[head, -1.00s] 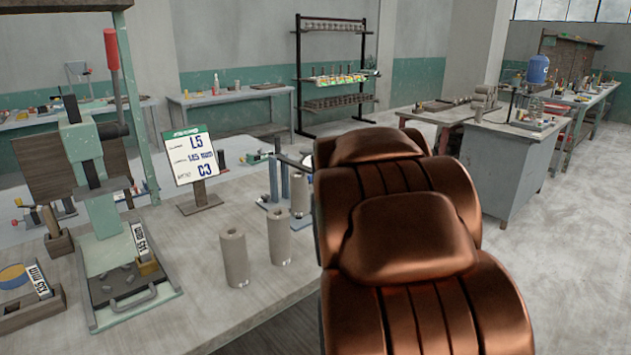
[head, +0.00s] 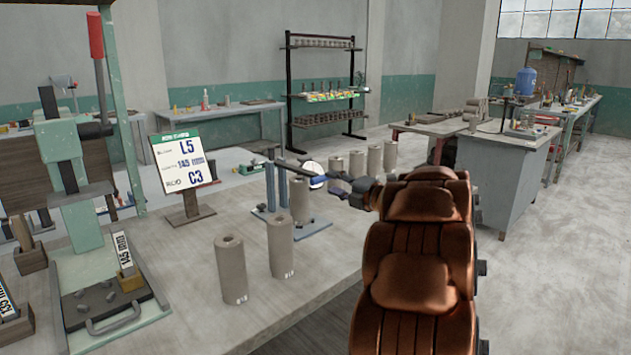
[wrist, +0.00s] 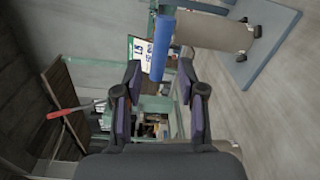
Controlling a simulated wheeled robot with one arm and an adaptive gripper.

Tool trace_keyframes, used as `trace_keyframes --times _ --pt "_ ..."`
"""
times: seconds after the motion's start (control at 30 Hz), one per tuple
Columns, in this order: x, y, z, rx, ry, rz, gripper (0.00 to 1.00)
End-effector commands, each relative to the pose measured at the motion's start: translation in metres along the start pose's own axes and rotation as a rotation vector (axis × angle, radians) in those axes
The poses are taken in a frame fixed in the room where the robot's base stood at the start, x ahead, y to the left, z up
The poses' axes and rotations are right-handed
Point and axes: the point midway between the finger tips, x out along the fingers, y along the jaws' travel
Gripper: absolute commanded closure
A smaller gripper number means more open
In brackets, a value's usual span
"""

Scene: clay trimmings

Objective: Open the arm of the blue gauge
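The blue gauge has a blue base plate (head: 316,229), two upright blue posts (head: 270,187) and a dark arm (head: 292,167) reaching right at post-top height toward a pale round disc (head: 314,169). A grey clay cylinder (head: 300,200) stands upright on its plate. My gripper (head: 338,184) is at the arm's right end, beside the disc. In the wrist view its fingers are apart, and my gripper (wrist: 159,78) has a blue bar (wrist: 161,45) reaching between or just in front of the fingertips. I cannot tell whether they touch it. The base plate (wrist: 262,45) also shows there.
Two clay cylinders (head: 231,270) (head: 281,247) stand in front of the gauge. A sign (head: 180,160) reading L5, 145 mm, C3 stands left of it. Several more cylinders (head: 374,160) stand behind my gripper. A green press (head: 62,160) is at the far left.

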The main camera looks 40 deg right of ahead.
Motion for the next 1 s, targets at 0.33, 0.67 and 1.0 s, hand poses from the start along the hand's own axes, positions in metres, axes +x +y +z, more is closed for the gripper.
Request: trace_keyframes --times 0.33,0.67,1.0 --pt "0.045 0.0 0.003 0.001 -0.005 -0.001 0.6" --pt "0.07 -0.001 0.002 0.003 -0.007 -0.002 0.6" --pt "0.071 0.0 0.002 0.003 -0.006 -0.002 0.7"
